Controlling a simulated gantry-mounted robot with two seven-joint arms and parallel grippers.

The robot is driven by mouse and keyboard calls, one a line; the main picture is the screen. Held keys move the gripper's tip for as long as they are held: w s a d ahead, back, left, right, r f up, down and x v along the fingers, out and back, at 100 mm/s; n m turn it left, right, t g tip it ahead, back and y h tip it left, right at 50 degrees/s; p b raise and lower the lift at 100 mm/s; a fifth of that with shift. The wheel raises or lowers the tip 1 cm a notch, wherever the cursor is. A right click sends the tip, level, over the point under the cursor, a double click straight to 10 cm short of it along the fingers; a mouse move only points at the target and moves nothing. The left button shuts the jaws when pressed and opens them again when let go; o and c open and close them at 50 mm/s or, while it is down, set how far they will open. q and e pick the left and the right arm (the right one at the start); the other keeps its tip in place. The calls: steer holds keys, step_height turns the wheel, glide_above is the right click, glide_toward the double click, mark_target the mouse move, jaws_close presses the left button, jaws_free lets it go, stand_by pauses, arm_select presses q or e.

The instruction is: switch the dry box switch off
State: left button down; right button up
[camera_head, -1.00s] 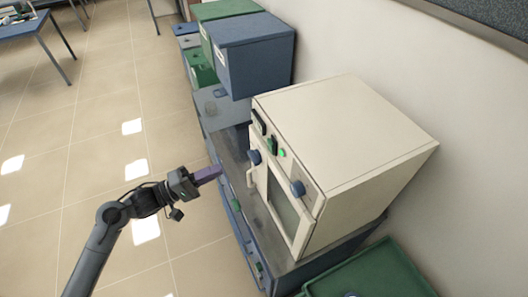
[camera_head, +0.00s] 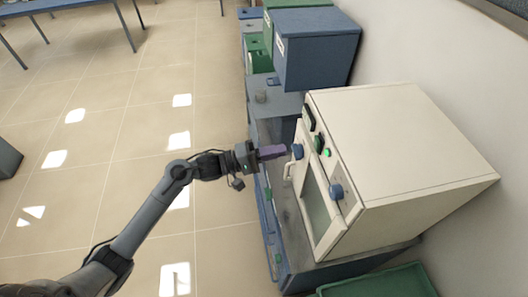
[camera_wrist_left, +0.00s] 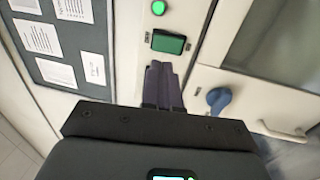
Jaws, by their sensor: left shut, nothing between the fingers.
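The dry box (camera_head: 405,150) is a cream cabinet on a bench, its front panel facing left. On the panel, a green rectangular switch (camera_head: 318,143) sits beside a round green light (camera_head: 326,153). In the left wrist view the switch (camera_wrist_left: 167,42) has a dark frame, and the lit green light (camera_wrist_left: 158,7) is above it. My left gripper (camera_head: 283,150) is shut and empty, its purple fingers pointing at the panel. In the wrist view its fingertips (camera_wrist_left: 162,66) are just below the switch; I cannot tell whether they touch. My right gripper is not in view.
One knob (camera_wrist_left: 219,99) is right of the fingers in the wrist view. Blue and green boxes (camera_head: 315,45) stand behind the dry box. A green tray (camera_head: 380,283) is in front.

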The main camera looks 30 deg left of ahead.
mark_target(316, 142)
arm_select(q)
steer(key=p+x, duration=0.1)
steer(key=x, duration=0.7)
steer(key=shift+d, duration=0.1)
